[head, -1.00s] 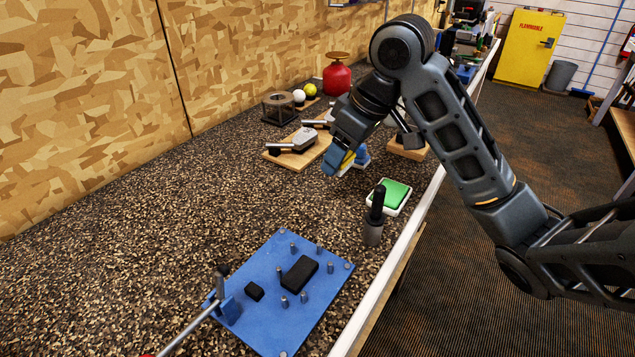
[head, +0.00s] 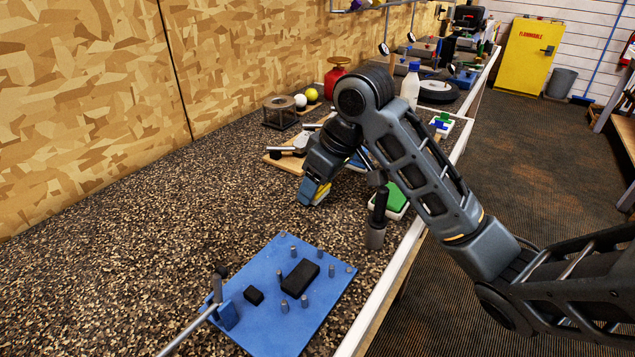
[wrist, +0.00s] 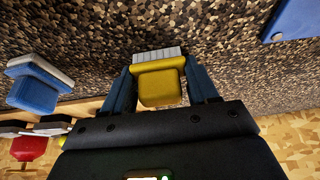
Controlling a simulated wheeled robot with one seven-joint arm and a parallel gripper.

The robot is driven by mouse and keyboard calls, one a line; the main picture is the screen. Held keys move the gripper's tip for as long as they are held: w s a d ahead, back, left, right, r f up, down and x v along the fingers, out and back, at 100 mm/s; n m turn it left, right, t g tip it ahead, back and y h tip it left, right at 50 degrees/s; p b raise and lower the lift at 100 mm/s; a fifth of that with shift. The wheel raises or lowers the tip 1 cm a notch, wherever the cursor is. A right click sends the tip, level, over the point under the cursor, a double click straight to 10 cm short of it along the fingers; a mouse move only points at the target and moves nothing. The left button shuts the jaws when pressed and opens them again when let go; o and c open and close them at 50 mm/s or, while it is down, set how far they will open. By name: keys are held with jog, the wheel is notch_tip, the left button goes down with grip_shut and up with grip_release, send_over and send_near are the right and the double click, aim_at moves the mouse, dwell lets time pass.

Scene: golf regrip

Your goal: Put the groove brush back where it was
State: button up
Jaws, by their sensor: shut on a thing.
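The groove brush (wrist: 160,86) has a yellow body and a strip of pale grey bristles. My gripper (wrist: 160,72) is shut on it, one blue finger on each side, with the bristles pointing away from the palm. In the head view my gripper (head: 314,194) hangs low over the speckled bench, and a bit of the yellow brush (head: 323,188) shows between the fingers. I cannot tell whether the brush touches the bench. No marked place for the brush can be made out.
A blue pegged board (head: 262,318) with black blocks lies near. A dark-handled upright tool (head: 376,236) and a green pad (head: 392,194) in a white tray are right of the gripper. A blue-and-white block (wrist: 38,82) shows in the wrist view. The bench left of the gripper is clear.

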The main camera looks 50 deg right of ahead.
jog(key=shift+f, duration=0.2)
jog(key=o, duration=0.9)
jog(key=shift+r, duration=0.1)
jog(key=shift+o, duration=0.2)
jog(key=shift+r, duration=0.2)
jog(key=p+v, duration=0.3)
jog(key=v, duration=0.9)
